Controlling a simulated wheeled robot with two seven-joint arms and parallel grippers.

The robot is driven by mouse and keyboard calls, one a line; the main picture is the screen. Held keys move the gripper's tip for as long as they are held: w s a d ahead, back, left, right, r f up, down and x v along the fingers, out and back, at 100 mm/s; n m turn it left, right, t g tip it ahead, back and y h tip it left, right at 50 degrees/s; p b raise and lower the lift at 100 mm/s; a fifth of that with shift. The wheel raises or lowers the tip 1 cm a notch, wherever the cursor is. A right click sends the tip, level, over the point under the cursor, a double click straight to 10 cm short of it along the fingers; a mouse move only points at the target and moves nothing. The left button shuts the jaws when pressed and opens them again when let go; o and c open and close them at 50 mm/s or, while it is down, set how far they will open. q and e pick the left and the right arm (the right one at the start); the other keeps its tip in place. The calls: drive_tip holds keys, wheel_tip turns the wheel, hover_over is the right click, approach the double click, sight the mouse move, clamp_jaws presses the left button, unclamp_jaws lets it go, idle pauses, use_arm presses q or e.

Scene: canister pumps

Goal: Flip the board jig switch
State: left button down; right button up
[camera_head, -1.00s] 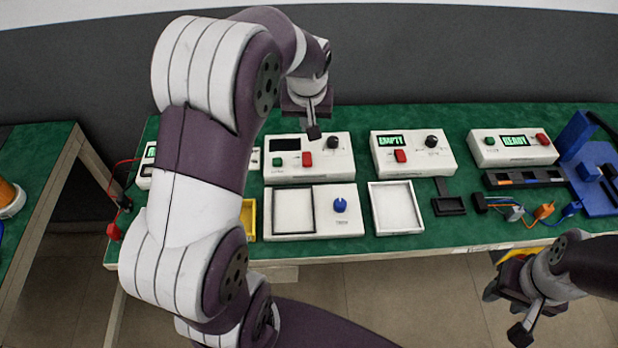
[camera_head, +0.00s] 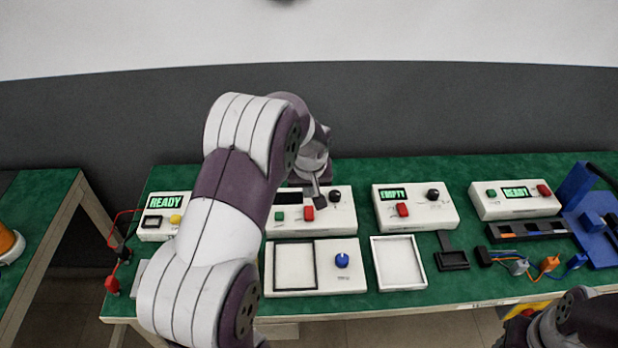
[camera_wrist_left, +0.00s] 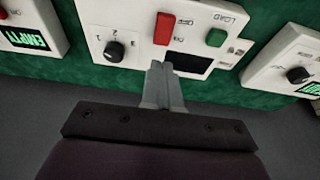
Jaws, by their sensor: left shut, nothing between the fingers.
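A white control box (camera_head: 340,222) stands at the middle of the green bench, with a red switch (camera_head: 309,213), a green button (camera_head: 280,216) and a black knob (camera_head: 334,196). Its screen looks dark. I cannot read a name marking it as the board jig. My left gripper (camera_head: 319,200) is shut and empty, close to the red switch. In the left wrist view the shut fingertips (camera_wrist_left: 162,68) point at the box, just short of the red switch (camera_wrist_left: 165,28); contact cannot be told. The dark screen (camera_wrist_left: 188,63) lies beside the fingertips. My right gripper is out of view.
A box reading EMPTY (camera_head: 414,209) stands to the right, and two READY boxes stand at far left (camera_head: 162,226) and far right (camera_head: 513,208).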

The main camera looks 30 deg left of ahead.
sight(309, 212)
use_arm(q)
wheel_tip(309, 212, down, 5)
drive_tip(key=shift+w+r, duration=0.1)
drive_tip(key=shift+r, duration=0.05)
drive_tip(key=shift+a+f, duration=0.1)
drive_tip(key=shift+f, duration=0.15)
idle(0.4)
drive_tip(key=shift+s+d, duration=0.4)
drive_tip(key=shift+s, duration=0.3)
drive_tip(key=shift+r, duration=0.1)
